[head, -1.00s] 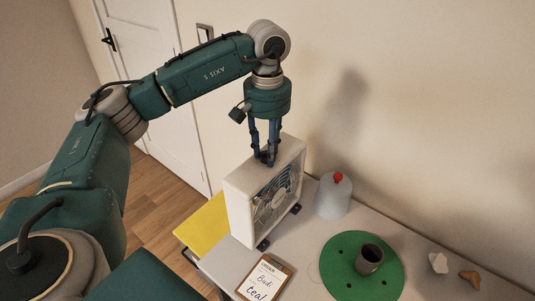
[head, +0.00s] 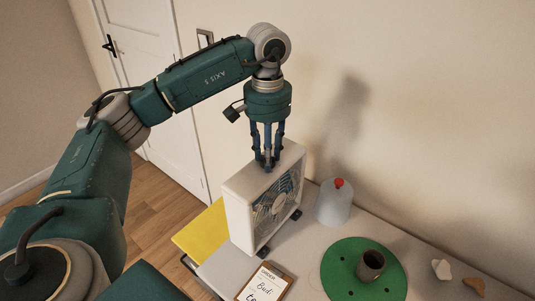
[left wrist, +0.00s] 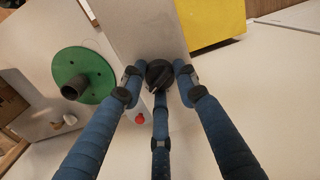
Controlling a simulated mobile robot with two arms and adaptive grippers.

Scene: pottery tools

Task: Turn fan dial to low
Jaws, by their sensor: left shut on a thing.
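The white box fan (head: 245,205) stands upright on the table, its grille facing right. My left gripper (head: 267,164) points straight down at the fan's top face. In the left wrist view its blue fingers close around the dark round dial (left wrist: 159,74) on the fan's top (left wrist: 140,28). The left gripper is shut on this dial. In the head view the fingers mostly hide the dial. Dial markings are not readable. My right gripper is not in view.
A green round bat (head: 345,280) with a dark cup (head: 370,265) lies right of the fan. A clipboard (head: 265,284) lies in front. A yellow sheet (head: 205,236) is at left.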

